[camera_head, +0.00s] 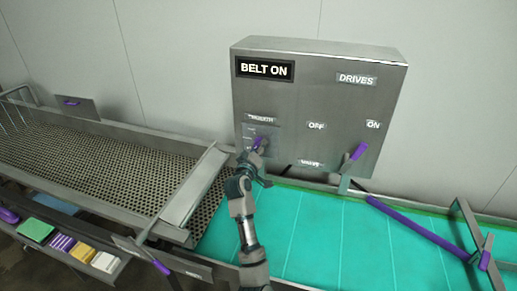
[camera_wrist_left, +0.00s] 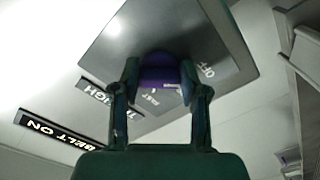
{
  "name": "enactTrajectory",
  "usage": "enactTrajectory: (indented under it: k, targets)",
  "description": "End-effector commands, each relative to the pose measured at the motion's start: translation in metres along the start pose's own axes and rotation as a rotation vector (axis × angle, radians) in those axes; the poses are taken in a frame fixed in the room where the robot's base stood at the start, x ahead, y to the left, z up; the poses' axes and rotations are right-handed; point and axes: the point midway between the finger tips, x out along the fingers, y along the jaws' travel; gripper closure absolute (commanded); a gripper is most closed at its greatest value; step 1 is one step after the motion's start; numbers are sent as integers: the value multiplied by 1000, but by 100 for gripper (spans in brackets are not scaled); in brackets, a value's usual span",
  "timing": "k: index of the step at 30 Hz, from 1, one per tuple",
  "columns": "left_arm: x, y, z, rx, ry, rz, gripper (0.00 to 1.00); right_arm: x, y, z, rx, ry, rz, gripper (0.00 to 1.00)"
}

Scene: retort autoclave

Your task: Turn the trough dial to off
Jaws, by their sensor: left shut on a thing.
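The trough dial (camera_head: 260,142) is a small purple knob on a pale plate at the lower left of the grey control box (camera_head: 300,100), under a partly legible "TROUGH" label. My left gripper (camera_head: 257,150) reaches up to it from below. In the left wrist view the purple dial (camera_wrist_left: 160,72) sits between the two fingers of my left gripper (camera_wrist_left: 159,80), which are shut on its sides. "OFF" and "FAST" marks show beside the dial there; a small white mark on it lies near "FAST". I cannot tell the exact setting. My right gripper is out of view.
A black sign (camera_head: 265,68) reads "BELT ON". A perforated trough (camera_head: 100,160) lies left, a teal belt (camera_head: 330,235) below, and a purple bar (camera_head: 415,228) at right.

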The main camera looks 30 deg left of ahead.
Motion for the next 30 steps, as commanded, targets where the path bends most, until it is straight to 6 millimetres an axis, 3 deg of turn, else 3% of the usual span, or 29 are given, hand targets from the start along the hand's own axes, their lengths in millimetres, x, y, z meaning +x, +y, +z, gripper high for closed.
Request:
enactTrajectory:
  k: [12, 13, 15, 16, 26, 30]
  targets:
    - [1, -2, 4, -10, -8, -3, 91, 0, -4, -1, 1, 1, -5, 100]
    - [1, -2, 4, -9, -8, -3, 52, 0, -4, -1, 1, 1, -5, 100]
    - [1, -2, 3, -9, -7, -3, 34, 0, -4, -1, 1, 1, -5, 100]
    - [0, -2, 3, -9, -7, -3, 31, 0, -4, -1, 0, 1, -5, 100]
    - [-4, 0, 0, -8, -2, 0, 31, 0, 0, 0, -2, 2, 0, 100]
    - [-21, -1, 1, -7, -2, 0, 31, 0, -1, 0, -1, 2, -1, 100]
